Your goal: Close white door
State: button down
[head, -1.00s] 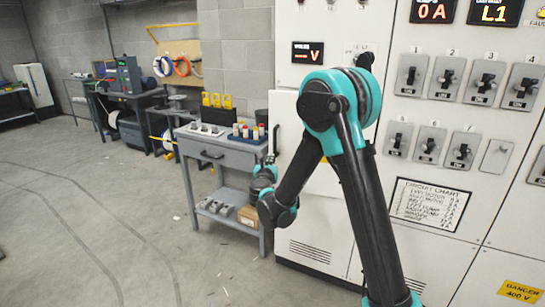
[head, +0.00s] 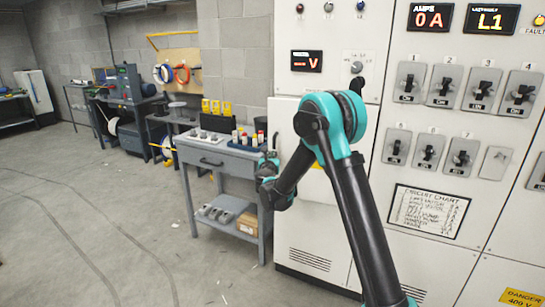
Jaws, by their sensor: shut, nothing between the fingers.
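The white door (head: 317,235) is a tall lower panel of the big white cabinet, with a vent near its foot. Its left and top edges stand slightly proud of the cabinet face, so it looks a little ajar; the exact gap is hard to tell. My arm crosses in front of it and hides much of its middle. My gripper (head: 274,145) is small in the head view, at the door's left edge, pointing up and shut with nothing in it. Whether it touches the door cannot be told.
A grey work cart (head: 222,160) with bottles and yellow tools stands just left of the door, close to my gripper. Breaker switches (head: 480,88) and a circuit chart (head: 428,211) are on the cabinet at right. The floor (head: 110,230) at left is clear.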

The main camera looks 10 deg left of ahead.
jog(key=w+h, duration=0.1)
jog(key=w, duration=0.1)
jog(key=w+m+h, duration=0.1)
jog(key=w, duration=0.1)
jog(key=w+h, duration=0.1)
jog(key=w, duration=0.2)
jog(key=shift+d+m, duration=0.25)
jog(key=shift+m, duration=0.15)
jog(key=shift+w+r, duration=0.15)
jog(key=shift+w, duration=0.1)
jog(key=shift+w+d, duration=0.1)
